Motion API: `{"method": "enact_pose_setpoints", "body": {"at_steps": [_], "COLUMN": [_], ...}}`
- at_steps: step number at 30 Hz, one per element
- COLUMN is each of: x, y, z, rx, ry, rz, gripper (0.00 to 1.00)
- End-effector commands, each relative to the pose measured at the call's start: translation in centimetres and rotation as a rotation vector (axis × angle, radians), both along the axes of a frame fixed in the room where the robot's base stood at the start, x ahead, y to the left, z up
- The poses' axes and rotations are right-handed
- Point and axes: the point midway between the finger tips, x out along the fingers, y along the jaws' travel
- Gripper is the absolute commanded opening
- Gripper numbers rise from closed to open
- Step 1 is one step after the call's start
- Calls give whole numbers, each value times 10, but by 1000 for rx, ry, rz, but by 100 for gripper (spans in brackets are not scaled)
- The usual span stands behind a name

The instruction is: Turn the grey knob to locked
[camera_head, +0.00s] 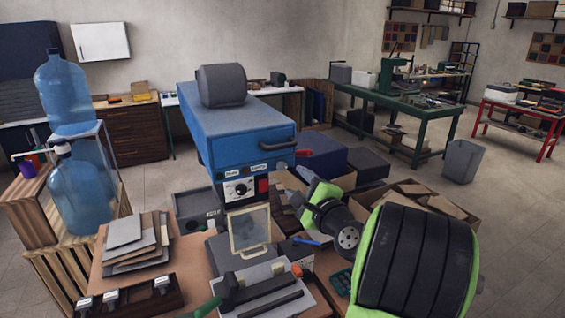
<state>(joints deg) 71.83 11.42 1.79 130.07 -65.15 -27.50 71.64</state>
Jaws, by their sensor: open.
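A small dark-grey knob (241,189) with a pale pointer sits on the black front panel of a blue machine (229,140). Pale marks ring the knob; its exact setting is too small to read. My green and black arm comes in from the lower right. My gripper (290,196) is at its far end, right of the panel and apart from the knob. It is open, and its fingers are partly hidden and hard to make out.
A pale-framed panel (249,229) stands just below the knob. Grey sheets (132,243) lie on the bench at left, beside blue water bottles (84,190). Open cardboard boxes (408,191) are behind my arm. A grey cylinder (221,86) rests on the machine.

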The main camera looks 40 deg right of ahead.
Motion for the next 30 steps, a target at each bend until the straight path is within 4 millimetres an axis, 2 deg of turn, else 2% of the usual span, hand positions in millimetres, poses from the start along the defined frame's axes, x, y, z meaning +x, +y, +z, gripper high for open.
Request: {"method": "enact_pose_setpoints", "body": {"at_steps": [3,9,13,20,30], "x": [31,67,77,78,77], "y": [-7,-18,-22,-22,-22], "z": [5,4,2,1,1], "rx": [1,0,-1,-2,-2], "ry": [0,1,0,1,2], "rz": [7,5,2,1,2], "gripper": [53,53,53,53,2]}}
